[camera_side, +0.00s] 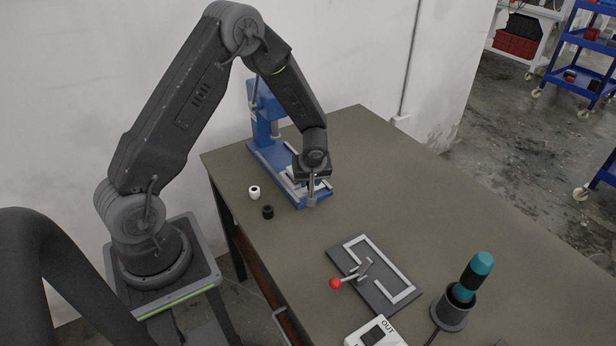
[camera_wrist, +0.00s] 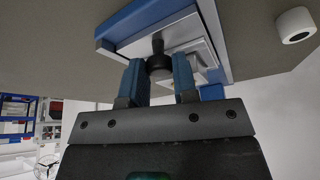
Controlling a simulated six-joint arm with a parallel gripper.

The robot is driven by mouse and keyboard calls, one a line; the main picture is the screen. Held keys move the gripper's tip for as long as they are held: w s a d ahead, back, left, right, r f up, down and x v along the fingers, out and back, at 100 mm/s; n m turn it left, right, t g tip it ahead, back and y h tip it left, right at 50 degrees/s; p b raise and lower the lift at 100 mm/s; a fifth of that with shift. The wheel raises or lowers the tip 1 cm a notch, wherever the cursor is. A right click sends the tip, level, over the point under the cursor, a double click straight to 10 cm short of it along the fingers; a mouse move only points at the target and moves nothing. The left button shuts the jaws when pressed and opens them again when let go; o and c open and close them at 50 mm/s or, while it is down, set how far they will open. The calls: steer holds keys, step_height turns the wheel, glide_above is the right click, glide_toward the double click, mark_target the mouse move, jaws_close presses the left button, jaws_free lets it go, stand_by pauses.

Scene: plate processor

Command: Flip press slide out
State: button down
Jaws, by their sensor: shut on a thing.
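The blue press (camera_side: 263,108) stands at the back left of the table, with its blue base reaching toward the front right. The light metal slide (camera_side: 289,181) lies on the front part of this base; it also shows in the wrist view (camera_wrist: 178,36). A dark round knob (camera_wrist: 159,66) sits at the slide's near end. My gripper (camera_side: 312,198) is low at the front end of the base. In the wrist view my gripper's two fingers (camera_wrist: 159,80) are shut on the knob, one on each side. My gripper hides part of the slide's front end in the side view.
A white cylinder (camera_side: 254,192) and a black cylinder (camera_side: 267,212) stand left of the press base. A grey plate fixture (camera_side: 385,291) with a red-ball lever (camera_side: 336,283), a teal-handled tool (camera_side: 476,270) in a holder and a white switch box (camera_side: 372,335) stand nearer the front. The table's right side is clear.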

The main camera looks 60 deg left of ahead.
steer(key=c, duration=1.2)
jaws_free()
steer(key=shift+d, duration=0.25)
steer(key=shift+r, duration=0.1)
steer(key=v, duration=1.3)
steer(key=shift+d+r, duration=0.15)
steer(key=shift+r, duration=0.15)
steer(key=s+d+r+m+t+h, duration=0.1)
steer(key=s+d+r+m, duration=0.3)
steer(key=s+r, duration=0.1)
steer(key=s+d+r+m+t+h, duration=0.1)
steer(key=s+d+r+m, duration=0.3)
steer(key=s+r+m, duration=0.1)
steer(key=s+d+r+m+t+h, duration=0.1)
steer(key=s+d+r+m, duration=0.3)
steer(key=s, duration=0.5)
step_height(320, 180, up, 3)
steer(key=shift+f+m+t+h, duration=0.3)
steer(key=shift+t+h, duration=0.1)
steer(key=shift+h, duration=0.2)
